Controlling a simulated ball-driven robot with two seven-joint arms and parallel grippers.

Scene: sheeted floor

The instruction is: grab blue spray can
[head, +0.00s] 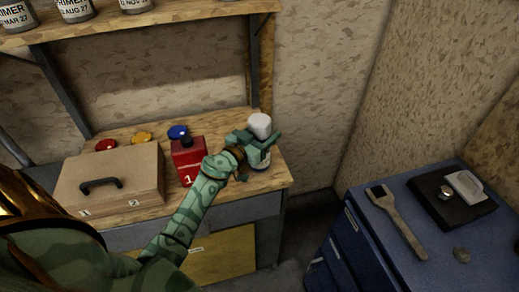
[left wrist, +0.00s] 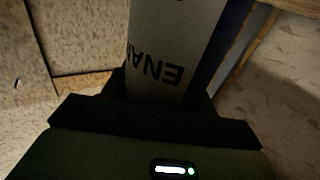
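A spray can with a white cap (head: 259,125) stands near the right end of the wooden bench. My left gripper (head: 257,148) is at this can, its fingers on either side of the body. In the left wrist view, the can's body (left wrist: 172,45) fills the space between the dark fingers. It shows a pale label with upside-down letters, partly cut off, and a dark blue strip on its right side. The fingers look very close to the can; I cannot tell whether they press on it. My right gripper is not in view.
A red container (head: 188,160) marked 1 stands left of the can. A box with a black handle (head: 110,178) and red, yellow and blue (head: 178,132) round tops are further left. A shelf (head: 150,22) hangs above. A blue cabinet (head: 400,215) holding tools stands at right.

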